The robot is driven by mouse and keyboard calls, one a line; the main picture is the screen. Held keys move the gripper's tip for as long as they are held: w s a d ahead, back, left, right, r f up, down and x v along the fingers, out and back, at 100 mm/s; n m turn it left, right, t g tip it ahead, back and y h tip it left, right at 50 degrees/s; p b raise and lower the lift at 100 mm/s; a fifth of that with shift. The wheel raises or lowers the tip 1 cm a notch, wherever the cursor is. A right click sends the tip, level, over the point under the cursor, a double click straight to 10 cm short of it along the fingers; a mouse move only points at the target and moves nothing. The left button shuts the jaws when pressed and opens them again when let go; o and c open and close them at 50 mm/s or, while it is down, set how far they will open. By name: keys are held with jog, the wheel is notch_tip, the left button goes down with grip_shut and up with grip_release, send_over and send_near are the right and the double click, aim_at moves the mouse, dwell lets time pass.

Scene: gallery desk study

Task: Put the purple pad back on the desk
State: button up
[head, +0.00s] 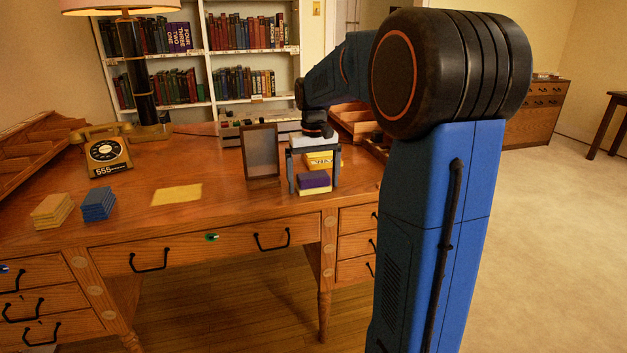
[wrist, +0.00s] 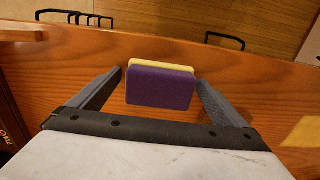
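The purple pad (head: 313,180) lies on top of a yellow pad (head: 314,191) near the front right of the desk (head: 225,205). In the wrist view the purple pad (wrist: 160,90) sits centrally, with a strip of the yellow pad (wrist: 162,65) showing past its far edge. My gripper (head: 313,187) is open and points down, one finger on either side of the purple pad. In the wrist view my gripper (wrist: 160,76) shows narrow gaps beside the pad, smaller on the right. Contact with the right finger is hard to tell.
An upright wooden frame (head: 261,153) stands just left of my gripper. A yellow lettered item (head: 322,160) is behind. A flat yellow sheet (head: 178,194), a yellow stack (head: 52,211), a blue stack (head: 98,204) and a telephone (head: 107,152) are farther left. Bare desktop lies between the sheet and frame.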

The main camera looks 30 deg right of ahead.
aim_at(313, 175)
notch_tip(313, 175, up, 12)
jog(key=shift+r, duration=0.15)
dwell(0.7)
jog(key=s+a+f+n+t, duration=0.1)
jog(key=s+a+f, duration=0.1)
jog(key=s+a, duration=0.45)
jog(key=s+a+f+n+t, duration=0.1)
jog(key=s+a+f, duration=0.25)
jog(key=s, duration=0.55)
jog(key=s+a+f+n+t, duration=0.1)
jog(key=s+a+f, duration=0.4)
jog(key=s+f, duration=0.6)
jog(key=s+t, duration=0.1)
jog(key=s, duration=0.2)
jog(key=shift+s+a+f+t, duration=0.15)
jog(key=shift+s+a+t, duration=0.1)
jog(key=shift+a+t, duration=0.15)
